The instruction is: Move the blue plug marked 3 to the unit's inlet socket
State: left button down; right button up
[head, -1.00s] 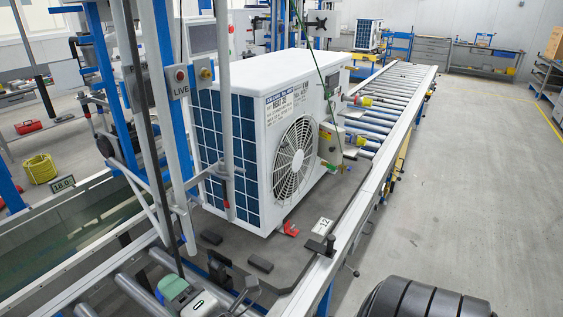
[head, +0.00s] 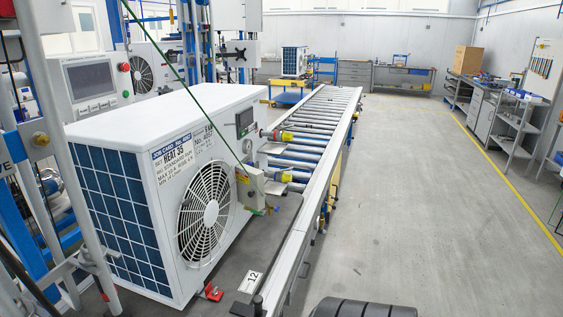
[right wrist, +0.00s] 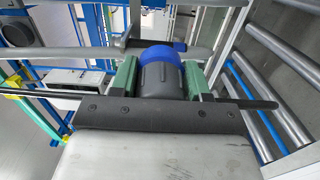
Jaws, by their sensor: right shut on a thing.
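The unit is a white box (head: 150,135) with a blue grille on one side and a round fan, standing on a dark pallet on the conveyor. No number shows on the plug. My left gripper is not in view.
A roller conveyor (head: 325,112) runs away behind the unit, with open grey floor (head: 420,180) to its right. A thin green line crosses in front of the unit. Blue posts and a screen panel (head: 90,80) stand at left. Benches and shelves (head: 505,115) line the far right.

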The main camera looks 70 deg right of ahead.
aim_at(249, 163)
jog(key=l, duration=3.4)
